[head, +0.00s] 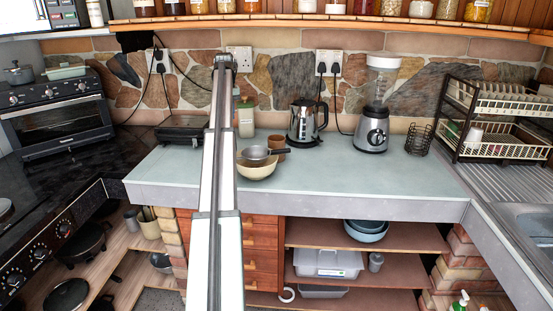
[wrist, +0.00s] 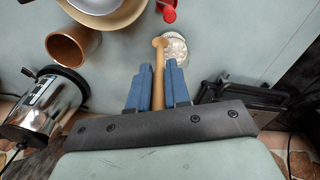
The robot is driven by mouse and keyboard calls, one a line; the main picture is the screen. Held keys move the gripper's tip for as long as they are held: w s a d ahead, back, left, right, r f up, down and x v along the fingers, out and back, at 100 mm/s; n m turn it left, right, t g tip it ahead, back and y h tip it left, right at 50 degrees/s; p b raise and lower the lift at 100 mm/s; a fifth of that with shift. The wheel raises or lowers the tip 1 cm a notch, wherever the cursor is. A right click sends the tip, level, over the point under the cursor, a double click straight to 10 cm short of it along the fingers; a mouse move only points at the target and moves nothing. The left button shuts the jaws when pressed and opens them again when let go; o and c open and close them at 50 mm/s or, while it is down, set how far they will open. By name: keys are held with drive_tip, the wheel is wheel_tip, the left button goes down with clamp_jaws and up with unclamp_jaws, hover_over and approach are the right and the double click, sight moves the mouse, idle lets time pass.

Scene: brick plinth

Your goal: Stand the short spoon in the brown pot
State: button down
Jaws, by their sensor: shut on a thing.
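My gripper (wrist: 159,72), with blue fingers, is shut on a tan wooden spoon (wrist: 159,55) in the wrist view. The spoon sticks out past the fingertips and ends in a small rounded tip. The brown pot (wrist: 73,48) stands on the counter to the left of the gripper in the wrist view, apart from the spoon. In the head view the brown pot (head: 278,142) is partly visible behind the bowl and pan. My arm hides the gripper and spoon there.
A cream bowl (head: 257,172) with a grey pan (head: 256,154) stands in front of the pot. A kettle (head: 304,122) is right of it. A red object (wrist: 169,11) and a round pale item (wrist: 177,48) lie near the spoon. The counter right of the bowl (head: 350,175) is clear.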

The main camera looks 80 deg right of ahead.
drive_tip(key=s+d+r+m, duration=0.1)
drive_tip(key=s+d, duration=0.2)
drive_tip(key=s, duration=0.6)
drive_tip(key=s+d+m, duration=0.1)
drive_tip(key=s+d, duration=0.2)
drive_tip(key=s, duration=0.7)
wheel_tip(320, 180, down, 9)
drive_tip(key=shift+w+r, duration=0.2)
drive_tip(key=shift+a+f, duration=0.1)
drive_tip(key=shift+f, duration=0.05)
drive_tip(key=c, duration=1.1)
unclamp_jaws()
wheel_tip(320, 180, up, 12)
drive_tip(key=shift+r, duration=0.15)
drive_tip(key=shift+w, duration=0.1)
